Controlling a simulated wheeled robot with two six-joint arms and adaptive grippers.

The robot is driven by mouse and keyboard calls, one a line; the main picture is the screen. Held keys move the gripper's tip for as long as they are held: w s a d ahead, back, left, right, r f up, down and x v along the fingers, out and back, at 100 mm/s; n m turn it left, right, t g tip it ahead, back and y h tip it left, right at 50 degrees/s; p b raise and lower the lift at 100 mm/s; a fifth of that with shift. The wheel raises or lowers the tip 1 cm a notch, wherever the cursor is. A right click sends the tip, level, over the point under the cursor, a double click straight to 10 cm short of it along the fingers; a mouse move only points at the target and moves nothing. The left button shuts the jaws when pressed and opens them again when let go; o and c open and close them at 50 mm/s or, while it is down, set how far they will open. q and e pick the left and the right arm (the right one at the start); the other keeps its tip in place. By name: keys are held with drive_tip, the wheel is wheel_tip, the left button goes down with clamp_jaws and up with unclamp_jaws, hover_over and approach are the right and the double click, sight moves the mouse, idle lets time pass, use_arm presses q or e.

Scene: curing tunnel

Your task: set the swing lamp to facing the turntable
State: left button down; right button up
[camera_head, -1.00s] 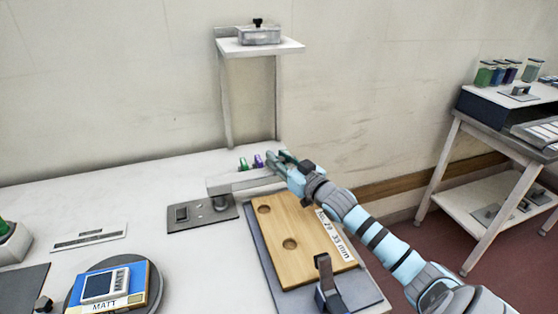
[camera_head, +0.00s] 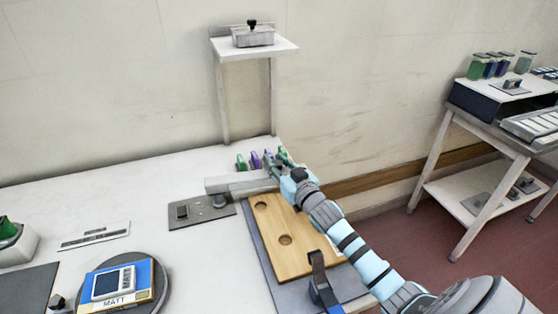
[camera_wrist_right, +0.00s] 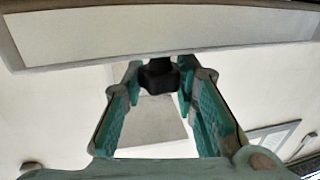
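The swing lamp's pale grey arm (camera_head: 232,184) reaches right from above a grey base plate (camera_head: 200,211) on the white bench. Its far end lies at my right gripper (camera_head: 276,167). In the right wrist view a long pale bar, probably the lamp (camera_wrist_right: 160,35), crosses the top. Below it a black knob (camera_wrist_right: 158,76) sits between the teal fingertips of my right gripper; I cannot tell whether they press on it. The round grey turntable (camera_head: 76,304) is at the front left, bearing a blue block marked MATT (camera_head: 143,275). The lamp points away from it. My left gripper is not in view.
A wooden board (camera_head: 270,235) with round holes and a dark upright bracket (camera_head: 318,272) lie near my right forearm. Green and purple clips (camera_head: 255,160) stand behind the lamp. A small shelf (camera_head: 285,46) rises at the back. The bench between lamp and turntable is mostly clear.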

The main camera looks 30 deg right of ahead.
drive_tip(key=o, duration=0.4)
drive_tip(key=shift+c, duration=0.2)
drive_tip(key=s, duration=1.2)
drive_tip(key=shift+a, duration=0.45)
drive_tip(key=shift+c, duration=0.3)
